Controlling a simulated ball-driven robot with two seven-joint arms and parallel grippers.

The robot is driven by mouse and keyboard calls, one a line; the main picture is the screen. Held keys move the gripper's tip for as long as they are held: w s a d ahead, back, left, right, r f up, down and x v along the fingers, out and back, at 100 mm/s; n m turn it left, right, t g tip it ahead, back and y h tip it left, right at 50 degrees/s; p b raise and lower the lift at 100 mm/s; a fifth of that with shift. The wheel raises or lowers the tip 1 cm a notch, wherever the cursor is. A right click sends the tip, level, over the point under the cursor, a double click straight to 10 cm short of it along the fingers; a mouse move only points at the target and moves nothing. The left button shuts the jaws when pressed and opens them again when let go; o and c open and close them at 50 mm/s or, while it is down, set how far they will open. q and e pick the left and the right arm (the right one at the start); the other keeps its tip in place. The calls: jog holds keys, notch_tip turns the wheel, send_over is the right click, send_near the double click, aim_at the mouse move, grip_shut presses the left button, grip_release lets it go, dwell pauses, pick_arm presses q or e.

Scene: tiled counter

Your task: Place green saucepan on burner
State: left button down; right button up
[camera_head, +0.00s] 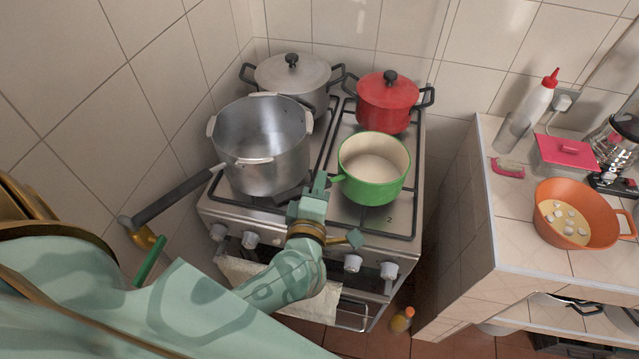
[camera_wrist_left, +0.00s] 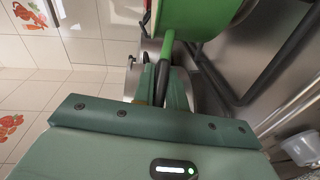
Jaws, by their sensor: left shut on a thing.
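The green saucepan (camera_head: 375,186) with a cream inside is over the front right burner of the stove (camera_head: 345,230), upright. I cannot tell whether its base touches the grate. In the left wrist view the handle (camera_wrist_left: 168,45) runs between the fingers (camera_wrist_left: 163,85) up to the green pan wall (camera_wrist_left: 195,15). The front right burner is mostly hidden under the pan. My right gripper is not in view.
A large open steel pot (camera_head: 262,150) stands close left of the saucepan. A lidded grey pot (camera_head: 292,78) and a red lidded pot (camera_head: 386,100) stand behind. A tiled counter to the right holds an orange pan (camera_head: 570,212) and a white bottle (camera_head: 536,102).

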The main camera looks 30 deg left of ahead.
pick_arm(q)
jog(key=shift+f, duration=0.15)
jog(key=c, duration=1.3)
grip_release()
jog(key=shift+c, duration=0.2)
